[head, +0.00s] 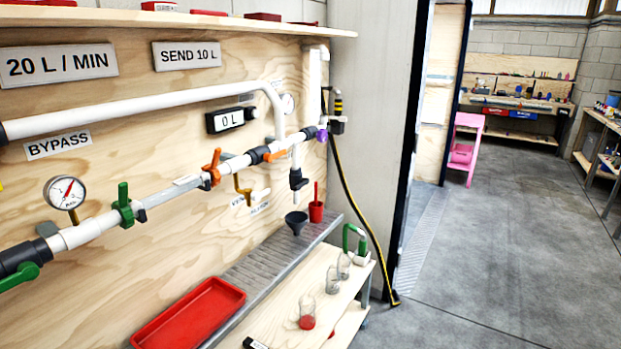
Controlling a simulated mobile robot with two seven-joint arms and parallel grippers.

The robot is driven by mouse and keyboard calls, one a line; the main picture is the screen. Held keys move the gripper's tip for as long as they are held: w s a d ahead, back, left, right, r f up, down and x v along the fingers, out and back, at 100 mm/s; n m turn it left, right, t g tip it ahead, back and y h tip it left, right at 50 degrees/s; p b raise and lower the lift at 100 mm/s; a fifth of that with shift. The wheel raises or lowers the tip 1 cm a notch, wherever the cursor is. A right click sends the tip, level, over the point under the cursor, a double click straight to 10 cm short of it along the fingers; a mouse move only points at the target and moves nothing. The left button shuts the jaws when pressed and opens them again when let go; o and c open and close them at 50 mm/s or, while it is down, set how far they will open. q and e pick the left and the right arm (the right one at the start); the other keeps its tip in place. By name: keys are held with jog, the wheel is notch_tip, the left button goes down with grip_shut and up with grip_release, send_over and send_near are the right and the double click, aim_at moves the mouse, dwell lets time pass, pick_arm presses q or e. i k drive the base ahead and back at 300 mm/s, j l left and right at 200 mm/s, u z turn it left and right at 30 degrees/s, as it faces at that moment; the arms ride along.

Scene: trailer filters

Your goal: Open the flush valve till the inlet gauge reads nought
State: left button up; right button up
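A round white gauge (65,193) with a red needle stands on the pipe at the left. Its needle points up and slightly right; the figures are too small to read. No label I can read names the flush valve or inlet gauge. On the pipe are a green valve handle (124,205), another green handle (20,276) at the left edge, an orange handle (213,167) and a purple fitting (321,135). A brass tap (242,189) hangs below. Neither gripper is in view.
A black meter (231,120) reads 0 L. A yellow-black hose (354,193) reaches the floor. The right floor is open.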

aim_at(305, 181)
jog(key=i+l, duration=0.65)
jog(key=i, duration=0.2)
